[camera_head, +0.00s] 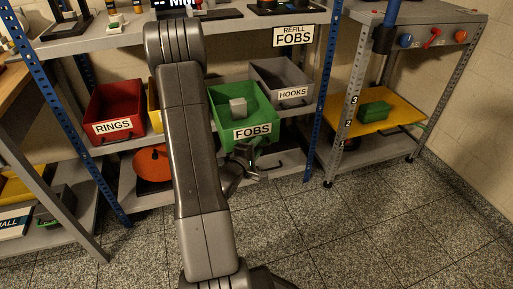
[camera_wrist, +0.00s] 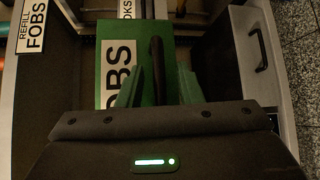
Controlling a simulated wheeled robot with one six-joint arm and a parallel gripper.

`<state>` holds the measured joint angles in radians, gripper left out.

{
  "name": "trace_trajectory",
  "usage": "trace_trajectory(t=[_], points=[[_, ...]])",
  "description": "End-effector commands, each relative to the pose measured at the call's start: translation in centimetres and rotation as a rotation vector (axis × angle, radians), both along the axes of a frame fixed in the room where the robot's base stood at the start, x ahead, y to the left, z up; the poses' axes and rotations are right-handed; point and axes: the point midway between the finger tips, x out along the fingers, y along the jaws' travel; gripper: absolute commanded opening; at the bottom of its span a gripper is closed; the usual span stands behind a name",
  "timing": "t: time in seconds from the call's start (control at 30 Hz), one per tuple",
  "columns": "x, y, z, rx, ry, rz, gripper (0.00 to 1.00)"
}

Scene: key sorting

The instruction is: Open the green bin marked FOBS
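The green bin (camera_head: 222,103) marked FOBS sits on the middle shelf in the head view. Its top is open and a pale grey block (camera_head: 238,107) lies inside. My gripper (camera_head: 246,154) is just below and in front of its label (camera_head: 252,131). In the wrist view, the green front (camera_wrist: 144,48) shows the FOBS label (camera_wrist: 118,72) and a dark upright handle (camera_wrist: 157,62). My gripper (camera_wrist: 159,88) has its two greenish fingers apart, one on each side of the handle, with gaps visible. Whether the fingertips touch the front is unclear.
A red RINGS bin (camera_head: 112,108) and a partly hidden yellow bin (camera_head: 154,110) stand left; a grey HOOKS bin (camera_head: 278,73) stands right. The REFILL FOBS sign (camera_head: 293,36) hangs above. A blue post (camera_head: 322,90) is to the right. The floor (camera_head: 330,235) in front is clear.

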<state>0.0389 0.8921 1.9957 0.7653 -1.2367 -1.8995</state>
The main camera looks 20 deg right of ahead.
Motion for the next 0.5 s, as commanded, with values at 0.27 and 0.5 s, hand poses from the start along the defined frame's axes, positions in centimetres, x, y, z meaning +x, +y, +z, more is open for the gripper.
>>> trace_trajectory(t=[0.27,0.5], points=[[0.0,0.1,0.0,0.0,0.0,0.0,0.32],[-2.0,2.1,0.6,0.0,0.003,0.005,0.32]])
